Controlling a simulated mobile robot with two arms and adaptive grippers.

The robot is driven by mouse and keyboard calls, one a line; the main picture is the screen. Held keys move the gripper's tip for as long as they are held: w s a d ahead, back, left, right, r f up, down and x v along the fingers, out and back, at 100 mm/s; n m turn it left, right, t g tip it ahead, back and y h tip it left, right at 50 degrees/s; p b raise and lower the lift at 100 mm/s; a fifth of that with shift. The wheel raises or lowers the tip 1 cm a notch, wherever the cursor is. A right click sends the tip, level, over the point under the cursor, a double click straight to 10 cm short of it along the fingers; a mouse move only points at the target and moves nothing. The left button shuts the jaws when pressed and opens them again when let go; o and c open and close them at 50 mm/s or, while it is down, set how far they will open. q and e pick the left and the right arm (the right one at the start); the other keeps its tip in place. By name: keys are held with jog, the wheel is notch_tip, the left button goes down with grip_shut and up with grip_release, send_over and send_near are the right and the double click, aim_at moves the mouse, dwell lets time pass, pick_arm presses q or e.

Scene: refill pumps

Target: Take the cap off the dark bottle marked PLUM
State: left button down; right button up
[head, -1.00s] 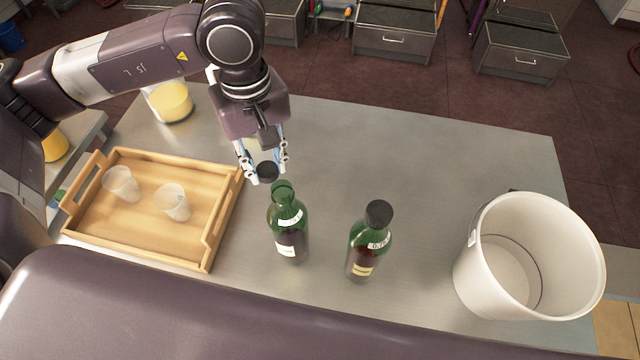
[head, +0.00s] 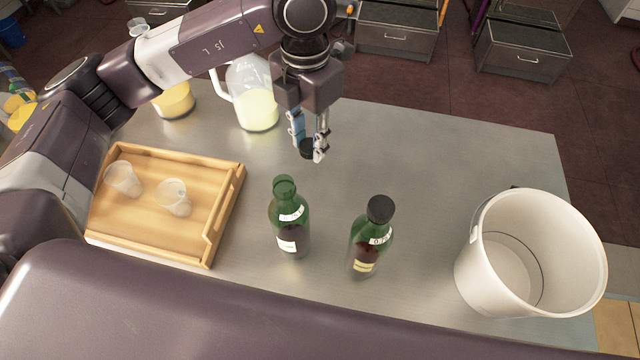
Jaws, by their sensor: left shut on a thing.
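Two dark green bottles stand upright on the grey table. The left bottle (head: 289,222) has an open, bare neck and a pale label. The right bottle (head: 370,240) wears a black cap (head: 380,208). The label writing is too small to read for certain, so I cannot tell which one is marked PLUM. My left gripper (head: 309,153) is shut on a loose black cap (head: 307,148), behind and slightly right of the open bottle, apart from both bottles. My right gripper is not in view.
A wooden tray (head: 222,222) with two clear cups (head: 173,197) lies at the left. A pitcher of pale yellow liquid (head: 257,110) and a yellow-filled container (head: 175,101) stand behind it. A white bucket (head: 480,270) stands at the right. The table's back right is clear.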

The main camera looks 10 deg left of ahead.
pick_arm(q)
jog(key=w+d+n, duration=0.1)
jog(key=d+n, duration=0.2)
jog(key=n, duration=0.8)
jog(key=w+d+n, duration=0.1)
jog(key=d+n, duration=0.3)
jog(key=n, duration=0.7)
jog(key=a, duration=1.2)
jog(key=shift+n, duration=0.4)
notch_tip(320, 180, down, 20)
jog(key=shift+r+p, duration=0.1)
jog(key=shift+p, duration=1.15)
jog(key=shift+w+f, duration=0.1)
jog(key=shift+f, duration=0.1)
